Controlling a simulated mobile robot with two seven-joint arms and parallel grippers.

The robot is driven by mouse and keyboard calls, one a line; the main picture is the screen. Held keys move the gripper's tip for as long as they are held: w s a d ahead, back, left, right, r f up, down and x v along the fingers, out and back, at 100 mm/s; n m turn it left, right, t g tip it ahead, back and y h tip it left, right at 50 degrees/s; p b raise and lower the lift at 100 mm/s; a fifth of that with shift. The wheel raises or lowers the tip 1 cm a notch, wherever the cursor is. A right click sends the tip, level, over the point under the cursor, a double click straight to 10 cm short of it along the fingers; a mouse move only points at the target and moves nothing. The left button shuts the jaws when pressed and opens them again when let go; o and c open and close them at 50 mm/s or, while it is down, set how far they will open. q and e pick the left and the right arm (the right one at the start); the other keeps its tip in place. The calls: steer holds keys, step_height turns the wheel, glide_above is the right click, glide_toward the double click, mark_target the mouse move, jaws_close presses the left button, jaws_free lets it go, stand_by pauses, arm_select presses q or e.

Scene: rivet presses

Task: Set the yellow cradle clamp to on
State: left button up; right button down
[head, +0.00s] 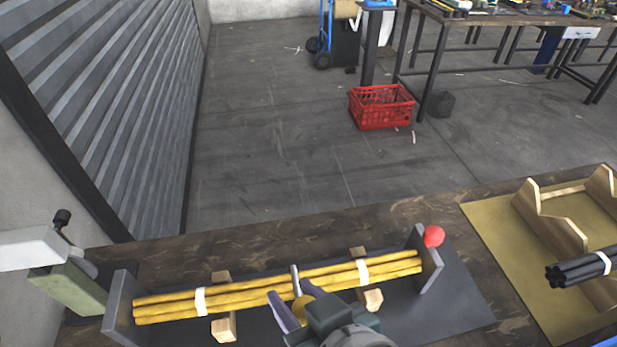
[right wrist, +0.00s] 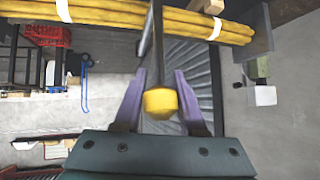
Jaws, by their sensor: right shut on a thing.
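The yellow cradle clamp shows as a grey lever (head: 295,278) with a yellow knob (head: 301,308), at the middle of the cradle with the yellow rods (head: 240,288). The lever stands up in front of the rods. My right gripper (head: 289,290) reaches in from the bottom, its purple fingers on either side of the knob, shut on it. In the right wrist view the knob (right wrist: 160,103) sits between the two fingers, and the lever (right wrist: 155,45) runs away from it towards the rods. The lever's pivot is hard to make out. My left gripper is not in view.
The cradle has grey end plates (head: 121,307), a red ball (head: 434,236) at its right end and wooden blocks (head: 223,329) beside the rods. A white and green press-like device (head: 68,288) stands left. Black rods (head: 580,268) rest in a wooden cradle (head: 552,225) at right.

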steer(key=shift+w+f, duration=0.4)
steer(key=shift+f, duration=0.15)
steer(key=shift+f+b, duration=0.1)
steer(key=shift+b, duration=0.2)
steer(key=c, duration=0.8)
jaws_free()
steer(key=o, duration=0.3)
steer(key=shift+w, duration=0.1)
steer(key=shift+a+r, duration=0.1)
steer(key=shift+r, duration=0.1)
